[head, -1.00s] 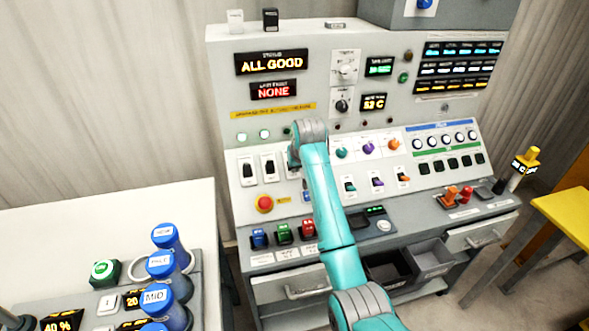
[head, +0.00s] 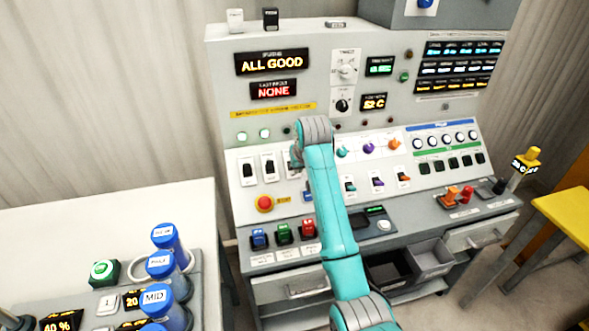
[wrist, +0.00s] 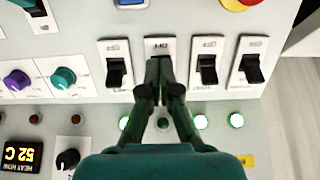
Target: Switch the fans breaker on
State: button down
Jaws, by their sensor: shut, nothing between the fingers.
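A row of breakers with black levers is on the sloped white panel. In the wrist view, three levers show clearly: a left one (wrist: 115,72), one right of my gripper (wrist: 208,68) and a far right one (wrist: 252,68). My gripper (wrist: 160,66) is shut and empty, its tips over the second breaker from the left (wrist: 159,44). The fingers hide that breaker's lever, so its position and any contact cannot be told. The small labels are not readable enough to identify the fans breaker. In the head view, my arm hides the gripper; two breakers (head: 247,170) (head: 269,166) show left of it.
The lamp (wrist: 163,123) in line with my fingers is dark green; lamps beside it (wrist: 200,122) (wrist: 237,121) glow. A red emergency button (head: 264,203) sits below the breakers. The status display (head: 272,62) reads ALL GOOD. Blue-capped cylinders (head: 160,264) stand on the left table.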

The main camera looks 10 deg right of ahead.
notch_tip(320, 180, up, 6)
jog(key=s, duration=0.1)
jog(key=shift+s+r, duration=0.25)
jog(key=shift+s, duration=0.15)
dwell(0.5)
